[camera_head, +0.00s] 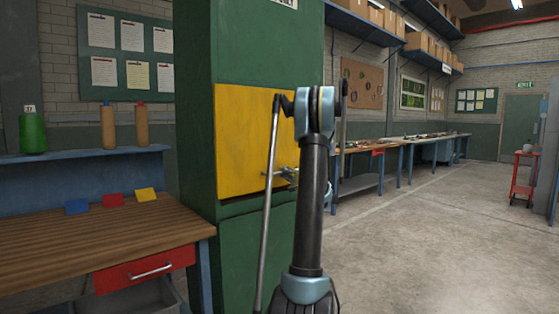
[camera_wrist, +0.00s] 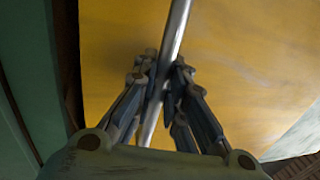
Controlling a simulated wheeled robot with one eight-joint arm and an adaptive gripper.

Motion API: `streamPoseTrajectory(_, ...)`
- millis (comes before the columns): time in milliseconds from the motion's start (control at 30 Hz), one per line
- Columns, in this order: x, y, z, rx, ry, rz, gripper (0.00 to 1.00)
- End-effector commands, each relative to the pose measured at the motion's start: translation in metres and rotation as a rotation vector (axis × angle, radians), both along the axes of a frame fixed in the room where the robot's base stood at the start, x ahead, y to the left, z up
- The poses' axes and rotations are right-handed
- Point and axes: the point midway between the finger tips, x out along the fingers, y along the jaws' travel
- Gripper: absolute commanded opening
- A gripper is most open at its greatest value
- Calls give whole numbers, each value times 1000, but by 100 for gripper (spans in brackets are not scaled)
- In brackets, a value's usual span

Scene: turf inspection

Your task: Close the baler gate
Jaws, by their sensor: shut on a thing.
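The baler is a tall green cabinet (camera_head: 245,48) left of centre in the head view. Its yellow gate (camera_head: 240,140) is at mid height and looks nearly flush with the front; I cannot tell whether it is fully shut. The gate fills the wrist view (camera_wrist: 115,50) behind my fingers. My gripper (camera_wrist: 160,70) is shut on a silver metal bar (camera_wrist: 178,25), which runs between the two fingers in front of the gate. In the head view, my arm hides part of the gate's right side and the grip is hard to make out.
A wooden workbench (camera_head: 90,240) with a red drawer (camera_head: 145,270) stands left of the baler. Blue, red and yellow items lie on it. Long benches (camera_head: 400,142) line the wall behind. A red trolley (camera_head: 523,180) stands far right. The concrete floor (camera_head: 430,235) at right is clear.

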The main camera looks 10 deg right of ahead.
Motion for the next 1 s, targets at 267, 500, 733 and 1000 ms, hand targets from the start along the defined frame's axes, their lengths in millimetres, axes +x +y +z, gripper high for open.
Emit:
streamPoseTrajectory(267, -1, -1, -49, 0, 0, -1, 0)
streamPoseTrajectory(500, -1, -2, -66, 0, 0, -2, 0)
streamPoseTrajectory(733, -1, -2, -71, -3, 2, -4, 0)
streamPoseTrajectory(1000, -1, -3, -72, -5, 3, -4, 28)
